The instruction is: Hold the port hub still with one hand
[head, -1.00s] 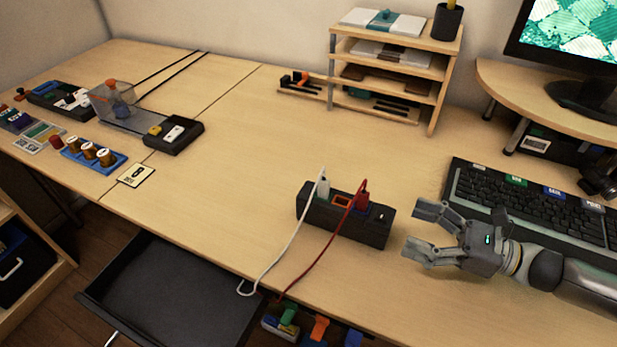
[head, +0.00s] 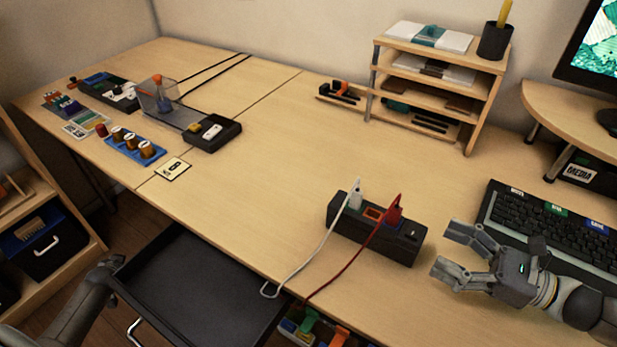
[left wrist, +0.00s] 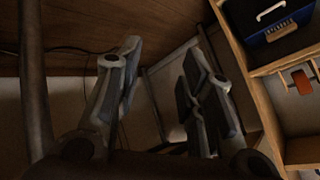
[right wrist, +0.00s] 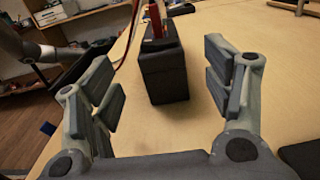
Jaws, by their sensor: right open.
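The port hub (head: 400,246) is a long black block on the table near its front edge. A white plug (head: 356,194) and a red plug (head: 393,208) stand in its top, with an orange-rimmed socket between them. My right gripper (head: 449,250) is open and empty, just off the hub's right end. In the right wrist view the hub's end (right wrist: 164,78) stands ahead between the two open fingers, apart from both. My left gripper (left wrist: 160,85) is open and empty in the left wrist view, low beside the desk; the head view shows its arm at the lower left.
A keyboard (head: 555,235) lies behind my right gripper. An open dark drawer (head: 200,285) juts out in front of the table. White and red cables run from the plugs over the front edge. A wooden shelf unit (head: 470,125) stands at the back.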

